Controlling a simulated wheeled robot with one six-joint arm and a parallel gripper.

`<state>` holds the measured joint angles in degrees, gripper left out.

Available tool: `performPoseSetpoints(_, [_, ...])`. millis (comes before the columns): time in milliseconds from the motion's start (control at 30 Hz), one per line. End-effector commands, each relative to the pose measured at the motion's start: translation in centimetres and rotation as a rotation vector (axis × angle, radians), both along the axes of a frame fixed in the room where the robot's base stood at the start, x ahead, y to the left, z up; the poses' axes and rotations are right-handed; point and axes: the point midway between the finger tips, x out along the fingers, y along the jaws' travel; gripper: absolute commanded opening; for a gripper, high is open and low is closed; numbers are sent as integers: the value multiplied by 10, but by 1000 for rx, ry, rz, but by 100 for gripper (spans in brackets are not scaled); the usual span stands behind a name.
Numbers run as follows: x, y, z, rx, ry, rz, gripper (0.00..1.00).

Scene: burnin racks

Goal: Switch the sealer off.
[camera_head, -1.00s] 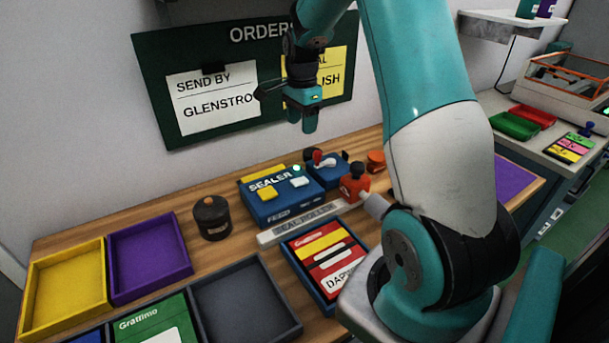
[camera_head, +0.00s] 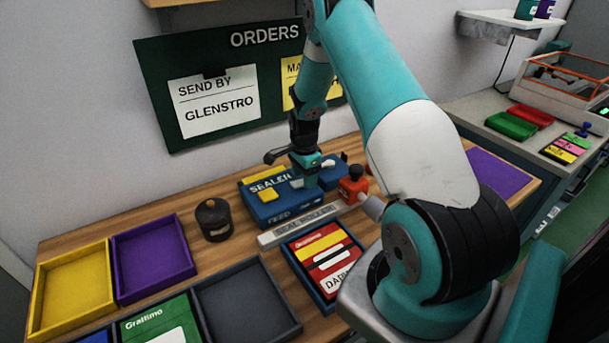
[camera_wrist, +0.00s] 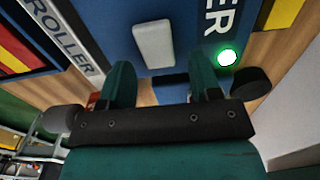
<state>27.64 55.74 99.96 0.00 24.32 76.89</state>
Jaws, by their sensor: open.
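In the wrist view the sealer's blue top (camera_wrist: 185,28) shows a pale grey-white button (camera_wrist: 153,44) and a lit green lamp (camera_wrist: 228,57). I cannot tell whether a finger touches the sealer.
A red-and-black device (camera_head: 353,186) stands close right of the sealer. The seal roller bar (camera_head: 300,226) and a tray (camera_head: 312,275) with a red-and-yellow packet lie in front. A dark pot (camera_head: 213,220) stands left. Yellow (camera_head: 42,312) and purple (camera_head: 120,284) trays lie farther left.

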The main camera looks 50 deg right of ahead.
Motion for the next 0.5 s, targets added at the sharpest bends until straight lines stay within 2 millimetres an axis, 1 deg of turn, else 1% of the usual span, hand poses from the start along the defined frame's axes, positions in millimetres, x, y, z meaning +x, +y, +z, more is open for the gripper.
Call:
performPoseSetpoints(133, [0,0,-7,0,-1,0,57])
performPoseSetpoints(367, [0,0,-8,0,-1,0,57])
performPoseSetpoints(400, [0,0,-8,0,-1,0,55])
performPoseSetpoints(467, [0,0,-8,0,-1,0,41])
performPoseSetpoints(500, [0,0,-8,0,-1,0,32])
